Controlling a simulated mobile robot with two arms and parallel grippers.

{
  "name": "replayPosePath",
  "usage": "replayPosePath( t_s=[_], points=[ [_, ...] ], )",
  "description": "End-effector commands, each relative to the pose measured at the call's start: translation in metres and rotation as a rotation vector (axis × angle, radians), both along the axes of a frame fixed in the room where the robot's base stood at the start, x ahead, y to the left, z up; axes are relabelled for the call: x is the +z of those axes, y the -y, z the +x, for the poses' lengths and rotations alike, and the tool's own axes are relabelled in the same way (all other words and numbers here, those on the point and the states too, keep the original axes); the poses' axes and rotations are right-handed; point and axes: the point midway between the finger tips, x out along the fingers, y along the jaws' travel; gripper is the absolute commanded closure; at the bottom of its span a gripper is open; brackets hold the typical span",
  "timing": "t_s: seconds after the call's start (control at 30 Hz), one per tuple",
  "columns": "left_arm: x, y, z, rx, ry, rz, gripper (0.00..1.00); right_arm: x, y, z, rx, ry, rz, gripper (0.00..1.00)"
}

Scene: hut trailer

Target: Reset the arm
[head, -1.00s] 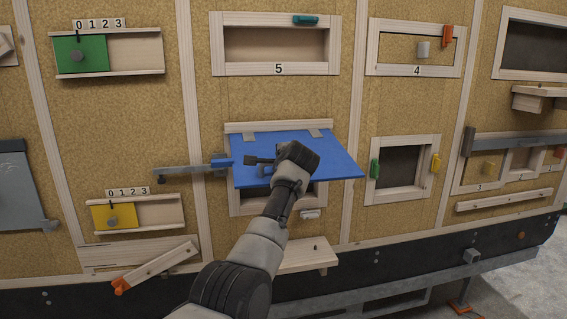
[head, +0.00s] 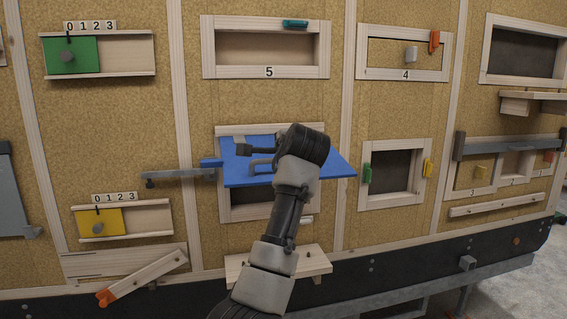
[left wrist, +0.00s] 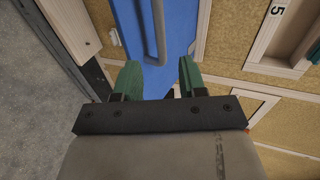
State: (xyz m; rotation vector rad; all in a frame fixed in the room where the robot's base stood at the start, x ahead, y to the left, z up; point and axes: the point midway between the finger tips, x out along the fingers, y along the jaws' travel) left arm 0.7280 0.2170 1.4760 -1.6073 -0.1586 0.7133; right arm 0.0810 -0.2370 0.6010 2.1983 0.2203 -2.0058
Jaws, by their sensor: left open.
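A blue flap (head: 335,166), hinged along its top, sticks out from the wall over a dark opening (head: 243,205) below the one marked 5. My right gripper is in neither view.
A grey metal bar (head: 178,175) juts left of the flap. A small wooden shelf (head: 313,263) is below it. Green (head: 73,55) and yellow (head: 99,222) sliders are at left. A framed window (head: 396,173) is at right.

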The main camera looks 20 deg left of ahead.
Motion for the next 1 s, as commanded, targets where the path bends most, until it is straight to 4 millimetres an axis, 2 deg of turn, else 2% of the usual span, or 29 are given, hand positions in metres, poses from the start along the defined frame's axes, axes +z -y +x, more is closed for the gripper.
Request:
replayPosePath(
  t_s=[0.37,0.47,0.57,0.67,0.7,0.83,0.9,0.97,1.0],
  points=[
    [-0.001,0.0,0.0,0.0,-0.001,-0.001,0.59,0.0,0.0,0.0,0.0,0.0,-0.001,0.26],
    [-0.019,0.001,0.005,-0.005,-0.014,-0.008,0.59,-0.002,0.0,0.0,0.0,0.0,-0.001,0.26],
    [-0.066,0.002,0.016,-0.018,-0.042,-0.03,0.59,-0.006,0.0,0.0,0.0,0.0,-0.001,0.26],
    [-0.137,0.004,0.027,-0.036,-0.08,-0.072,0.59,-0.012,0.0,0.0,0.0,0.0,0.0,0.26],
    [-0.168,0.005,0.03,-0.043,-0.097,-0.093,0.59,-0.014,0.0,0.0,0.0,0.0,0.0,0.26],
    [-0.269,0.009,0.029,-0.061,-0.149,-0.168,0.59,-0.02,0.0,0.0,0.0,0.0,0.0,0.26],
    [-0.322,0.01,0.023,-0.064,-0.178,-0.213,0.59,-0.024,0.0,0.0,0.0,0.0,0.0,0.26],
    [-0.368,0.011,0.015,-0.065,-0.203,-0.253,0.59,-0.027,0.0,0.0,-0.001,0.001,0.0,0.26],
    [-0.398,0.012,0.007,-0.063,-0.22,-0.28,0.59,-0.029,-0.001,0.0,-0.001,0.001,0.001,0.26]
  ],
)
